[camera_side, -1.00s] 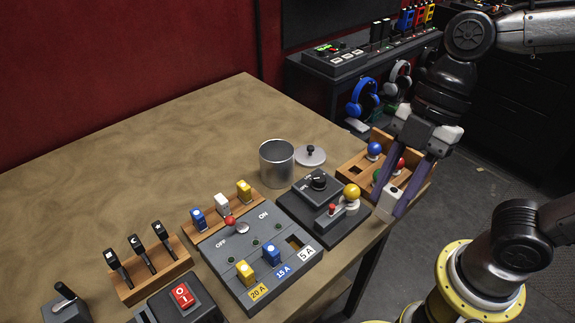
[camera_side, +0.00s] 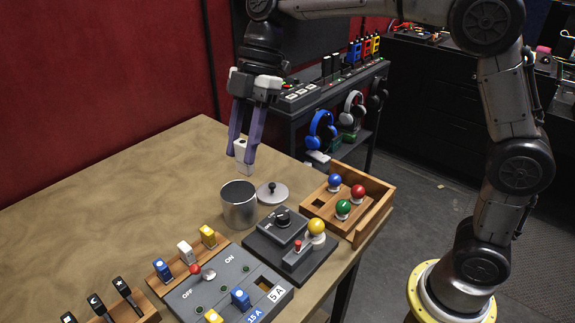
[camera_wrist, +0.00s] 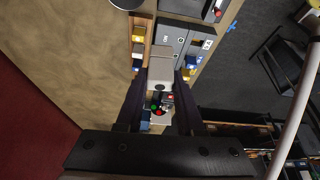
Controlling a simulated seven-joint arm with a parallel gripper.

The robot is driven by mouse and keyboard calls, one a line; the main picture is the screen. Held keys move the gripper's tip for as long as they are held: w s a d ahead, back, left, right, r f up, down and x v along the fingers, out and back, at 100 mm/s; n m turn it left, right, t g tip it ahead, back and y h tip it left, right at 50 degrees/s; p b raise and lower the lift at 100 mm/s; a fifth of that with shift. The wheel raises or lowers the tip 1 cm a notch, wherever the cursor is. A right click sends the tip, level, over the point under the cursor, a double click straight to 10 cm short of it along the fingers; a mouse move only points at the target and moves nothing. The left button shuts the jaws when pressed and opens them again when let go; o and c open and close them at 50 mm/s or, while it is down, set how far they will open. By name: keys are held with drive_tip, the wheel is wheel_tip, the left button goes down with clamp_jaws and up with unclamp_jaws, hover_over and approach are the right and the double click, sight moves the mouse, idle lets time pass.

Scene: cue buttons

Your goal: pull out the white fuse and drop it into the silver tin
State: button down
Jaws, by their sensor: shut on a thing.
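My gripper (camera_side: 243,155) is shut on a white fuse (camera_side: 241,149), which also shows between the fingers in the wrist view (camera_wrist: 160,72). The fuse hangs in the air, just above the open silver tin (camera_side: 239,208) in the side picture. I cannot tell whether it is directly over the tin's mouth or behind it. The grey fuse panel (camera_side: 208,293) has an empty slot (camera_side: 265,284) by its 5 A label. Another white fuse (camera_side: 186,252) stands in the wooden rack between a blue and a yellow one.
The tin's lid (camera_side: 272,194) with a black knob lies right of the tin. A dial box with a yellow bulb (camera_side: 316,227) stands in front. A wooden tray (camera_side: 374,212) of coloured bulbs is at the right. The table's back left is clear.

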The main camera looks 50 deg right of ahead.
drive_tip(key=w+d+f, duration=0.1)
drive_tip(key=w+f, duration=0.2)
drive_tip(key=f, duration=0.3)
drive_tip(key=w+d+f+m, duration=0.1)
drive_tip(key=w+d+f, duration=0.1)
drive_tip(key=w+f, duration=0.2)
drive_tip(key=shift+w+d+f, duration=0.15)
drive_tip(key=shift+w+f, duration=0.05)
drive_tip(key=shift+f, duration=1.15)
drive_tip(key=shift+c, duration=2.2)
unclamp_jaws()
drive_tip(key=shift+r, duration=0.1)
wheel_tip(320, 180, up, 7)
